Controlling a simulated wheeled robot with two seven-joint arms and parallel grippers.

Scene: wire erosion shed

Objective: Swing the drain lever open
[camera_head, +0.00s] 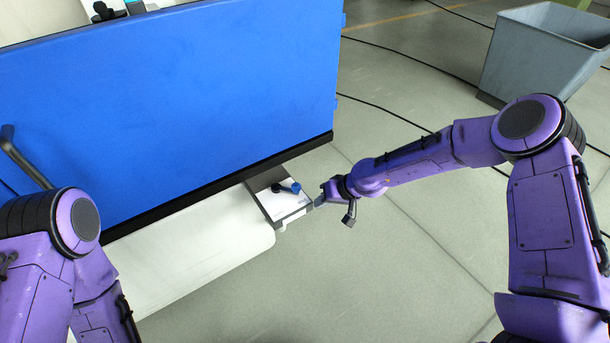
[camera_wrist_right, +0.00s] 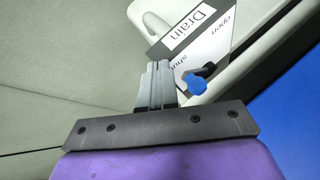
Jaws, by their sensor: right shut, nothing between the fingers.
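The drain lever has a dark arm and a blue knob (camera_head: 296,187). It sits on a small white-topped bracket (camera_head: 279,206) below the blue panel. In the right wrist view the blue knob (camera_wrist_right: 197,86) is beside the word "shut". A label plate (camera_wrist_right: 212,30) there reads "Drain", with "open" farther up. My right gripper (camera_head: 319,201) is shut and empty, just right of the knob in the head view. In the wrist view its fingers (camera_wrist_right: 158,68) are left of the knob, with a small gap in the picture. My left gripper is out of view.
A large blue panel (camera_head: 180,100) with a black lower edge stands behind the bracket. A white rounded body (camera_head: 200,255) is below it. A grey bin (camera_head: 545,50) stands at the far right. Dark cables (camera_head: 385,110) cross the grey floor, otherwise open on the right.

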